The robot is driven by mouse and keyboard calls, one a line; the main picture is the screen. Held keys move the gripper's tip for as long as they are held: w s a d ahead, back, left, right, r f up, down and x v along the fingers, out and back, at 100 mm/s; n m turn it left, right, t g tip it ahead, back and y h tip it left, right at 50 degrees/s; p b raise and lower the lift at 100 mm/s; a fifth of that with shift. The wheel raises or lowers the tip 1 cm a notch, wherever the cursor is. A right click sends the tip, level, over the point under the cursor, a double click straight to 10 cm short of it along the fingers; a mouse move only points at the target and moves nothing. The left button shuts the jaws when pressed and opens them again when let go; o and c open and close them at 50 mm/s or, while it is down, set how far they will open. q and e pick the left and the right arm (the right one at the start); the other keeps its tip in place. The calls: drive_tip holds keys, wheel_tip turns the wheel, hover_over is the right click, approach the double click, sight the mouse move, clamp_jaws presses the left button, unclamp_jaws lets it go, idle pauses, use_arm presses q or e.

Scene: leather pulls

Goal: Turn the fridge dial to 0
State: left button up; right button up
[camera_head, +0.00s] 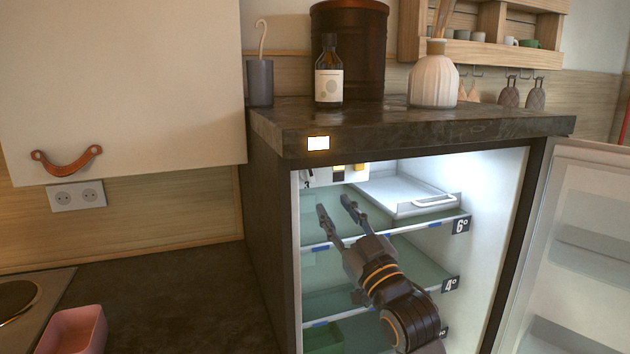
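The fridge (508,210) stands open under a dark stone counter, with lit glass shelves inside. A white panel (320,176) is at its top left inside, under the counter edge. A small dark mark like a "3" shows at the panel's left end, and I take this to be the dial area; the dial itself is too small to make out clearly. My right gripper (335,207) is in front of the upper shelves, just below the panel and apart from it. Its two fingers are spread and hold nothing. My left gripper is not in view.
The open fridge door (575,250) is at the right. A white tray (400,192) sits on the top shelf. A bottle (329,85) and a white vase (433,82) stand on the counter (400,125). A pink container (72,330) is at lower left.

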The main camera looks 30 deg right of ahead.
sight(312, 178)
drive_tip(key=p+x, duration=0.1)
drive_tip(key=x, duration=0.7)
drive_tip(key=shift+w+a+r+p, duration=0.1)
drive_tip(key=shift+w+p, duration=0.2)
drive_tip(key=shift+w, duration=0.25)
drive_tip(key=c, duration=0.6)
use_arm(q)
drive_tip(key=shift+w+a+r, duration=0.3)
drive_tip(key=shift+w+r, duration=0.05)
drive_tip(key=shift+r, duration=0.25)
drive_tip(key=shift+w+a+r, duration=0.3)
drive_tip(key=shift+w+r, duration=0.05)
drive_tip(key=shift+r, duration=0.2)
use_arm(e)
clamp_jaws()
